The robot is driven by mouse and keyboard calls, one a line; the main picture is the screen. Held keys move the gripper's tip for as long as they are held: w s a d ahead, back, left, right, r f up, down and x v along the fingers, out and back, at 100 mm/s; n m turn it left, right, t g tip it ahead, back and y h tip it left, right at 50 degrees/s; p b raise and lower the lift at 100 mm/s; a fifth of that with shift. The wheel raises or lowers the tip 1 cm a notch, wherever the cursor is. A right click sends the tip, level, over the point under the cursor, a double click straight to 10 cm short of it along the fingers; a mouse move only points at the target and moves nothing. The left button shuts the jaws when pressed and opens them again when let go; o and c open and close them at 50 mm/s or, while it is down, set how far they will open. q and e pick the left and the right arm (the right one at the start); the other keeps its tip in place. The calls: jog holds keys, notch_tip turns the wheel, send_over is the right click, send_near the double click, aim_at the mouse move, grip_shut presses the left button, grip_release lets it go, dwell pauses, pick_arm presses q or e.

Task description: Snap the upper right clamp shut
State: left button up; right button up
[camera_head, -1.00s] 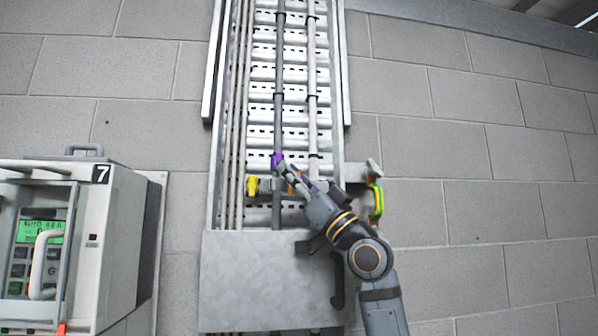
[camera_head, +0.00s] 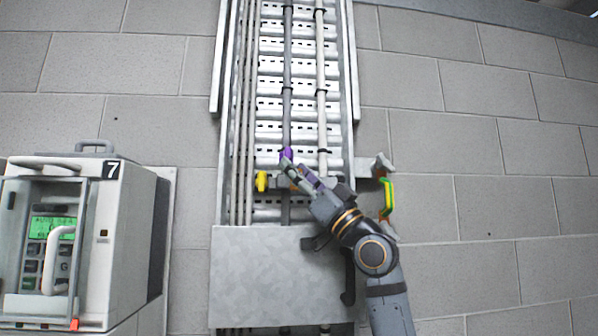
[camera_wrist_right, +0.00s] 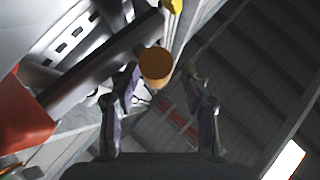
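My right gripper (camera_head: 290,168) reaches up and left across the cable ladder (camera_head: 350,110). In the right wrist view its two fingers (camera_wrist_right: 160,105) are apart with nothing gripped between the tips. An orange round knob (camera_wrist_right: 155,66) on a dark bar shows just beyond them, nearer the left finger. In the head view a purple piece (camera_head: 286,153) sits on the dark cable at my fingertips. A yellow knob (camera_head: 262,181) is to their left. The gripper hides much of the clamp area, so I cannot tell which part is the upper right clamp or how it stands. My left gripper is out of view.
A grey metal box (camera_head: 265,275) covers the ladder below my gripper. A green and yellow looped part (camera_head: 386,196) is on a bracket to the right. A white cabinet marked 7 (camera_head: 90,230) stands at left. The block wall (camera_head: 480,150) at right is bare.

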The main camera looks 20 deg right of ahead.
jog(key=v, duration=1.2)
jog(key=shift+s, duration=0.1)
